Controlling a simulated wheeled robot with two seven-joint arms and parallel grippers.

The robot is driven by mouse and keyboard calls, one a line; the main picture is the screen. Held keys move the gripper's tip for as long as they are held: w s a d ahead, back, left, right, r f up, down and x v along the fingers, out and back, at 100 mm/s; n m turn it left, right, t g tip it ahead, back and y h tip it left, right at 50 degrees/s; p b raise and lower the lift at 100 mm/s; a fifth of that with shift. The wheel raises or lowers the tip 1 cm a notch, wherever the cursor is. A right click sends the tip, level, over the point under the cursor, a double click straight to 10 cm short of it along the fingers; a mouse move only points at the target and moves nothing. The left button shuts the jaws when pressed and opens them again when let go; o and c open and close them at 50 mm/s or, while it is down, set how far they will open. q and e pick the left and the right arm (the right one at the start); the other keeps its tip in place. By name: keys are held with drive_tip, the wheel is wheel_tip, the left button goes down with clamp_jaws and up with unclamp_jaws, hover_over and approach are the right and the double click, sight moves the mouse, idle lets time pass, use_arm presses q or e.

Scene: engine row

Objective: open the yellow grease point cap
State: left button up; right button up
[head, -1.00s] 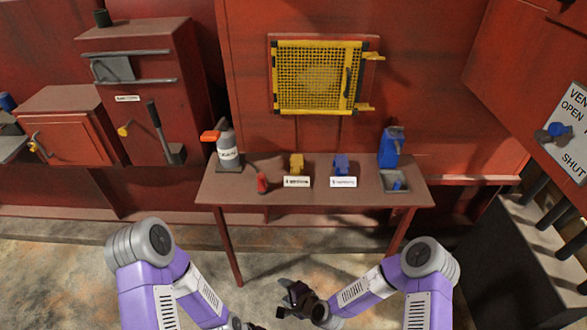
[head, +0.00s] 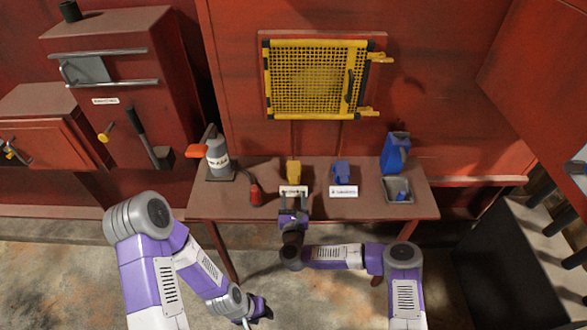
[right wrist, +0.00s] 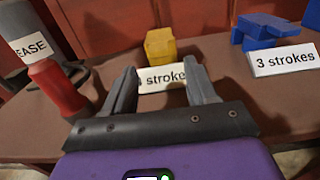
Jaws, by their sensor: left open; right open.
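The yellow grease point cap (head: 293,172) stands at the back of the brown table, behind a white label. It also shows in the right wrist view (right wrist: 160,44), beyond the fingertips, with its label reading "strokes" partly hidden by a finger. My right gripper (head: 293,205) is open and empty at the table's front edge, in front of the yellow cap and apart from it. Its two grey fingers (right wrist: 158,85) point towards the cap in the right wrist view. My left gripper (head: 258,312) is low at the bottom of the head view, away from the table.
A blue cap (head: 341,172) with a "3 strokes" label (right wrist: 283,59) stands right of the yellow one. A red nozzle (head: 255,194) is close on the left, by a grey grease pump (head: 217,158). A blue dispenser (head: 396,152) and tray (head: 398,190) stand at the right end.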

sight(294, 181)
drive_tip(key=shift+w+r+b, duration=0.1)
drive_tip(key=shift+w+b, duration=0.25)
drive_tip(key=shift+w, duration=3.35)
drive_tip(key=shift+c, duration=0.3)
clamp_jaws()
